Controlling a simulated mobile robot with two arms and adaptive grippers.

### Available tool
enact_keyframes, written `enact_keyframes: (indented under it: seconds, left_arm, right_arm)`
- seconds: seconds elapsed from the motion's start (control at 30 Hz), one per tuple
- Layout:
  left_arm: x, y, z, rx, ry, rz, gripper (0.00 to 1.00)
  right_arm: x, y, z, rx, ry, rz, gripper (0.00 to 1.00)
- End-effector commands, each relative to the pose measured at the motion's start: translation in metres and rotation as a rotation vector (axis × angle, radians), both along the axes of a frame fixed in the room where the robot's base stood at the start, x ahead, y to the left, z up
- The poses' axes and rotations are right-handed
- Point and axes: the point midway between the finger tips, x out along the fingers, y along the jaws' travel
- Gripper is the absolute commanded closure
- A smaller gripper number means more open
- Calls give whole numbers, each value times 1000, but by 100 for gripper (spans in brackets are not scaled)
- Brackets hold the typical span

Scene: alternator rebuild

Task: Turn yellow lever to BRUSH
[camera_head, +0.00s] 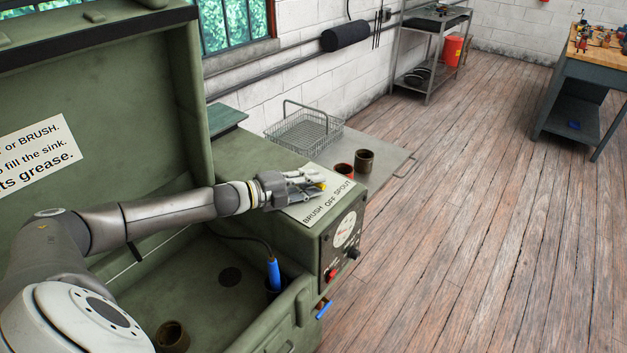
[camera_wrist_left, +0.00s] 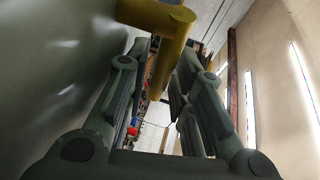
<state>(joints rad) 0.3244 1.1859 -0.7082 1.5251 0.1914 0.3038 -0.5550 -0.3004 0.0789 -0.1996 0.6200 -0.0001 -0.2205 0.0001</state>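The yellow lever (camera_head: 322,186) sits on top of the green machine, beside the white label (camera_head: 325,201) reading BRUSH, OFF, SPOUT. Most of it is hidden behind my left gripper (camera_head: 304,184) in the head view. In the left wrist view the yellow lever (camera_wrist_left: 172,55) is a bent bar, with one arm reaching down between the fingers of my left gripper (camera_wrist_left: 166,72). The fingers look closed in on both sides of that arm. The lever's exact pointing direction is hard to tell. My right gripper is not in view.
The green sink machine (camera_head: 250,165) has an open lid, a front panel with a dial (camera_head: 345,229), and a blue-handled brush (camera_head: 273,273). The floor at right is clear.

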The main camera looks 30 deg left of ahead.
Motion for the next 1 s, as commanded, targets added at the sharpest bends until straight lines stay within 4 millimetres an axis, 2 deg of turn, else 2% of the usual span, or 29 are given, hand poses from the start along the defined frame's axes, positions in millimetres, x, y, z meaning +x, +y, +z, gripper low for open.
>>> enact_keyframes:
  seconds: [0.47,0.67,1.0]
  left_arm:
    - [7,-4,-2,1,0,-1,77]
    - [7,-4,-2,1,0,-1,100]
    - [7,-4,-2,2,1,-3,100]
  right_arm:
    - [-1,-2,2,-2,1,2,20]
    - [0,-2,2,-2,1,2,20]
    - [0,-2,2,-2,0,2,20]
